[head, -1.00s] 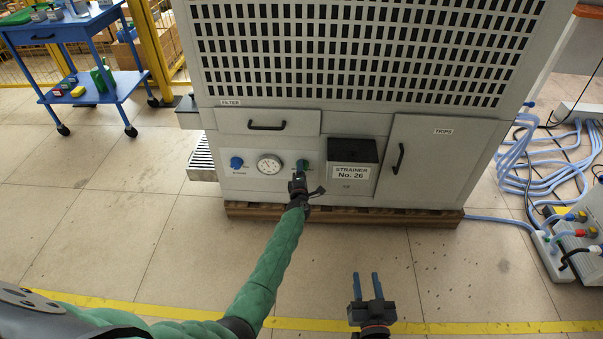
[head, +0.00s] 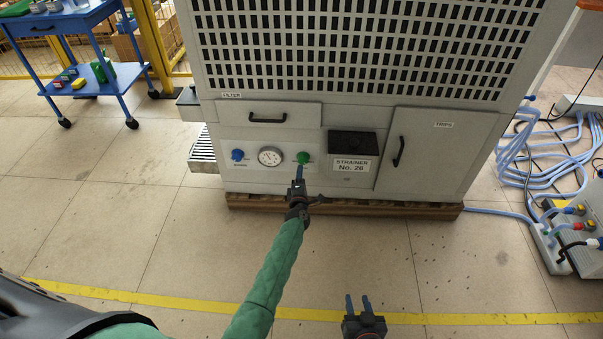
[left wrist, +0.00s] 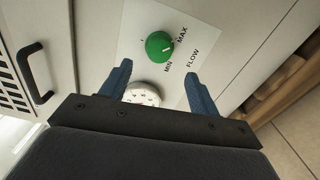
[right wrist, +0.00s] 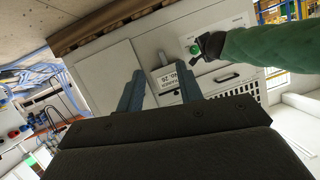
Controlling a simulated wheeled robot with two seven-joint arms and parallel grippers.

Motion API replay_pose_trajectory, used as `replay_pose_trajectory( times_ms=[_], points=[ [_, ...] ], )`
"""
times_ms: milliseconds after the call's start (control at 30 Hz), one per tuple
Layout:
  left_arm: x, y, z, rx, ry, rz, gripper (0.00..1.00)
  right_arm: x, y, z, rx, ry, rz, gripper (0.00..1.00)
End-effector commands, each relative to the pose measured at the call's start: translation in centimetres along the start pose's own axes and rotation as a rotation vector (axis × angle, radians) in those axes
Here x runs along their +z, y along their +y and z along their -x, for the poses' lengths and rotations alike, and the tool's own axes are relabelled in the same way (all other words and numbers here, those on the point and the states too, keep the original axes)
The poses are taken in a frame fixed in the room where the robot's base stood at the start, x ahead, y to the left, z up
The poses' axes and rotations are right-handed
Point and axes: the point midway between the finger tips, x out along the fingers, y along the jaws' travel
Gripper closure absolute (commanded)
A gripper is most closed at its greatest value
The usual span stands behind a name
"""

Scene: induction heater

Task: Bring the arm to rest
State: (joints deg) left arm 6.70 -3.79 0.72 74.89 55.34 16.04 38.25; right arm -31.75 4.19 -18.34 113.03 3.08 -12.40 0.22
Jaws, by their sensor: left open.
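My left gripper (head: 299,172) is in front of the grey machine, just below the green knob (head: 304,157) in the head view. In the left wrist view the green FLOW knob (left wrist: 159,45) with MIN and MAX marks lies beyond the two blue fingertips (left wrist: 157,72), which are apart with nothing between them. A gap shows between fingers and knob. My right gripper (head: 358,302) is low at the bottom of the head view, over the floor. Its blue fingers stand apart and empty, also in the right wrist view (right wrist: 160,82).
The machine panel carries a blue knob (head: 238,155), a round gauge (head: 270,156) and a black-topped strainer box (head: 352,146). A blue cart (head: 98,82) stands at the back left. Hoses (head: 520,165) lie at the right. The floor in front is clear apart from specks.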

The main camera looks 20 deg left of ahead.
Motion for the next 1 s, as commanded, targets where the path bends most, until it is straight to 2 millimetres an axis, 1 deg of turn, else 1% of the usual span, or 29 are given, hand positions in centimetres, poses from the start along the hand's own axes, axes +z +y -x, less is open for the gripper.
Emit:
replay_pose_trajectory(
  times_ms=[100,200,633,733,767,867,967,1000],
  points=[
    [0.0,0.1,0.4,0.001,0.000,0.000,0.38,0.6,0.0,0.1,0.001,-0.020,-0.002,0.64],
    [0.0,0.1,0.6,0.001,0.000,0.000,0.38,0.8,0.0,0.1,0.001,-0.025,-0.003,0.64],
    [0.0,0.1,0.5,0.001,0.000,-0.001,0.38,0.7,0.0,0.1,0.001,-0.023,-0.003,0.64],
    [0.3,0.5,0.9,-0.005,-0.018,-0.018,0.38,0.4,-0.1,0.3,0.001,-0.034,-0.003,0.64],
    [0.5,0.8,1.2,-0.009,-0.033,-0.032,0.38,0.1,-0.1,0.5,0.001,-0.041,-0.003,0.64],
    [1.9,2.4,3.1,-0.035,-0.119,-0.110,0.38,-1.5,-0.1,1.3,0.006,-0.085,-0.003,0.64],
    [4.0,4.3,6.4,-0.080,-0.253,-0.239,0.38,-3.6,-0.1,2.6,0.013,-0.157,-0.003,0.64],
    [4.9,5.0,8.0,-0.100,-0.312,-0.300,0.38,-4.5,-0.1,3.2,0.016,-0.190,-0.003,0.64]
  ],
)
